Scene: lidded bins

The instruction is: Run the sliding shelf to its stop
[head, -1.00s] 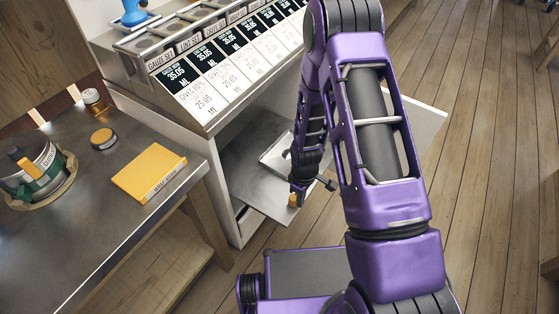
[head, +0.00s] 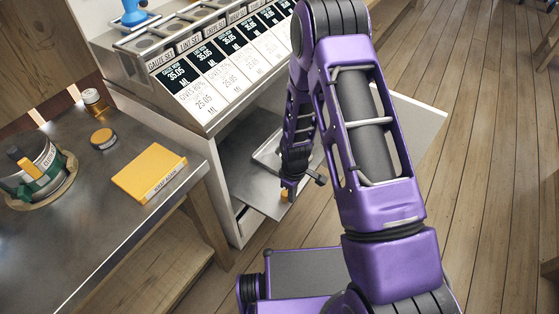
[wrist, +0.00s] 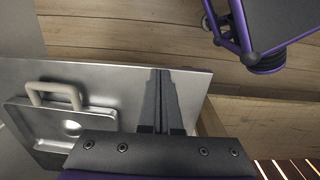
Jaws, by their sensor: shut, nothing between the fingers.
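The sliding shelf (head: 236,178) is a flat metal plate sticking out of the low opening of the white cabinet under the label rack. It also shows in the wrist view (wrist: 120,78). My gripper (wrist: 160,75) is shut and empty, with its fingers together over the shelf near its right edge in the wrist view. My arm hides part of the shelf.
A metal lid with a handle (wrist: 60,118) lies on the shelf. A pale panel (head: 420,118) stands out right of my arm. A steel table (head: 60,240) with a yellow box (head: 149,172) is at left. Wooden floor (head: 490,190) is clear at right.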

